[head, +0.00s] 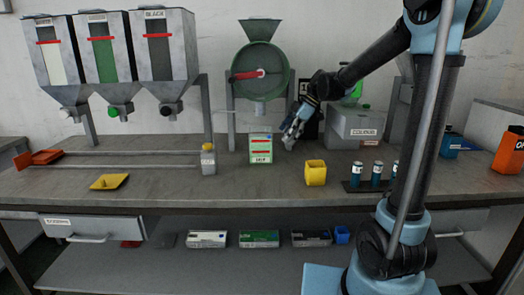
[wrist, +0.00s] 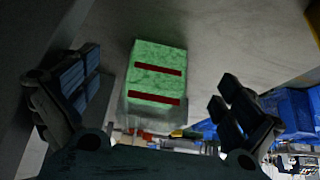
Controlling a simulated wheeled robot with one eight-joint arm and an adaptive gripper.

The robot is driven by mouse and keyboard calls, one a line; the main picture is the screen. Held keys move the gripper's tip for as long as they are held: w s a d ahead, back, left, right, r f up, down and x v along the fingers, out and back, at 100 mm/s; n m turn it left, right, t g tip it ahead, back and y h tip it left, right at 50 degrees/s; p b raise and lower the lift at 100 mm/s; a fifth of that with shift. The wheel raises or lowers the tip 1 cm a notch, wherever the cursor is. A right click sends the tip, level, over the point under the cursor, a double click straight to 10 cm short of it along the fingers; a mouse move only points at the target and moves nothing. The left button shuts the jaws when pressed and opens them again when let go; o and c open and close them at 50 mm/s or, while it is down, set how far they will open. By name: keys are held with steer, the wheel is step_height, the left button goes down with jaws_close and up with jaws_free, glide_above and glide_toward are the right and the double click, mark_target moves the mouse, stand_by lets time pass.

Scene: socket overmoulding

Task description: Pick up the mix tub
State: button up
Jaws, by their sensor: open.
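In the wrist view the tub (wrist: 156,85) shows between my two fingers, with a gap on each side. My gripper (head: 291,133) is open and empty, just to the right of the tub and slightly higher in the head view. I see no contact with the tub. How far it lies beyond the fingertips is hard to tell.
The green drum (head: 261,72) hangs in a frame behind. The bench front (head: 240,192) before the tub is clear.

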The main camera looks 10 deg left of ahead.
mark_target(264, 137)
steer(key=a, duration=0.2)
steer(key=s+a, duration=0.1)
steer(key=a, duration=0.2)
steer(key=s+a, duration=0.1)
steer(key=a, duration=0.1)
steer(key=shift+a, duration=0.4)
steer(key=shift+s+a+f, duration=0.1)
steer(key=shift+a+f, duration=0.25)
steer(key=shift+f, duration=0.15)
steer(key=c, duration=1.7)
steer(key=shift+r, duration=0.15)
